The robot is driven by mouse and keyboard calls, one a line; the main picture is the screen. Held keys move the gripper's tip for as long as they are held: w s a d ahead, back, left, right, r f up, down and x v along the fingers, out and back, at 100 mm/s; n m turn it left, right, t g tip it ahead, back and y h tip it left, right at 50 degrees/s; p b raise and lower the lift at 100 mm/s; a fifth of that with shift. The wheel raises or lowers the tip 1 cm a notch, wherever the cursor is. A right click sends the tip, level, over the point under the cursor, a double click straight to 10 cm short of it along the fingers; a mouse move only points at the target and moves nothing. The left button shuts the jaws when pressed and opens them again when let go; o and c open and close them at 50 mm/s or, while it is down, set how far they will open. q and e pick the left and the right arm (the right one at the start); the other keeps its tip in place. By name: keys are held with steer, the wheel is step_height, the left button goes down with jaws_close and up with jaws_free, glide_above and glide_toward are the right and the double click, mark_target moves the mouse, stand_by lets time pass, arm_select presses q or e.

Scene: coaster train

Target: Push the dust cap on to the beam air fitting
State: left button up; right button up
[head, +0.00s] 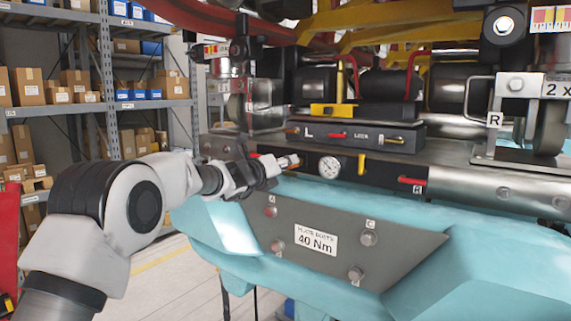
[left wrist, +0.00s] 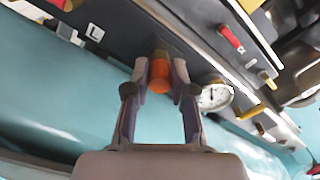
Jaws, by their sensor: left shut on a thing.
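My left gripper (head: 276,167) reaches in from the left to the front face of the dark beam (head: 455,186), just left of the round gauge (head: 329,167). In the left wrist view its two fingers (left wrist: 164,88) are shut on the orange dust cap (left wrist: 159,85). A brass-coloured piece (left wrist: 160,57), seemingly the beam air fitting, shows directly behind the cap, in line with it. I cannot tell whether cap and fitting touch or how far the cap is on. In the head view the cap is mostly hidden by the fingers. My right gripper is not in view.
The gauge (left wrist: 214,97) is close right of the fingers. A red lever (head: 411,181) and yellow handle (head: 361,164) are farther right. A control box marked L and R (head: 350,136) sits above. A teal frame (head: 340,195) with a 40 Nm plate (head: 316,240) lies below.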

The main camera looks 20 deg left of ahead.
arm_select(q)
steer(key=o, duration=0.7)
steer(key=shift+o, duration=1)
steer(key=shift+w+d, duration=0.1)
